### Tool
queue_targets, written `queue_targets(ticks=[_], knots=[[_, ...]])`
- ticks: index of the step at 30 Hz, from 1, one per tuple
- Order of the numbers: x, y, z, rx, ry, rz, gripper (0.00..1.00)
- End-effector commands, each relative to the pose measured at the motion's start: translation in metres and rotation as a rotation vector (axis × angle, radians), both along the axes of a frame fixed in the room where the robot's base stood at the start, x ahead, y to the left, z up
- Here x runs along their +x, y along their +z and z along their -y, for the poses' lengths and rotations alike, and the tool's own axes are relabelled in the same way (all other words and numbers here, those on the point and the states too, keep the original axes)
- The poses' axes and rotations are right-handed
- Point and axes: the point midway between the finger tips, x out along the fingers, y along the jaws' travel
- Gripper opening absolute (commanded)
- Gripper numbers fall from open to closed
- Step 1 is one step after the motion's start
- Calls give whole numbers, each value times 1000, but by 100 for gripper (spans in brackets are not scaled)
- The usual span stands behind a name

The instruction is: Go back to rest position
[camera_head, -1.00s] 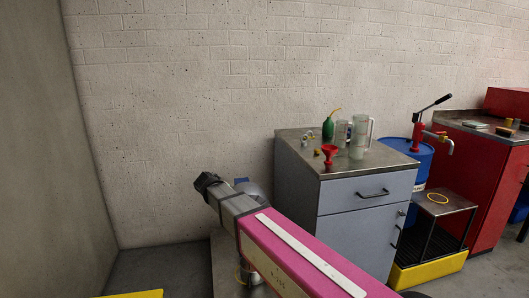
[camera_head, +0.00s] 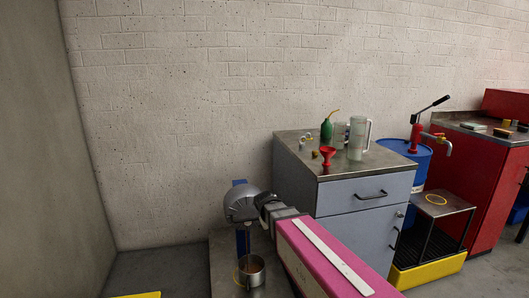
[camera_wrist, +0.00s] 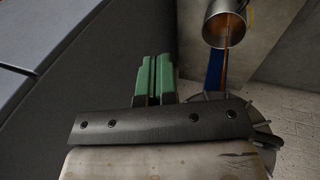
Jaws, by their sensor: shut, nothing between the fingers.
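My gripper (camera_wrist: 154,76) shows in the wrist view with its two green fingers closed side by side and nothing between them. In the head view its dark end (camera_head: 268,203) is in front of the right edge of a grey domed machine part (camera_head: 240,207) on a blue post. The fingertips cannot be made out there. My pink arm link reaches up from the lower right.
A metal cup (camera_head: 250,271) stands below the domed part; it also shows in the wrist view (camera_wrist: 226,24). A thin brownish line runs into it.

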Motion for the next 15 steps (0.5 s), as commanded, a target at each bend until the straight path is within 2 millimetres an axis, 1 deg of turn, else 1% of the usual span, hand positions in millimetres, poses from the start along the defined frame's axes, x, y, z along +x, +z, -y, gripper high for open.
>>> queue_targets(ticks=[1,6,9,12,15], knots=[[-14,-8,22,29,-33,-20,0],[-48,-32,73,139,-132,-74,0],[-68,-43,98,203,-189,-97,0],[-85,-51,116,259,-237,-112,0],[-97,-56,129,301,-274,-122,0]])
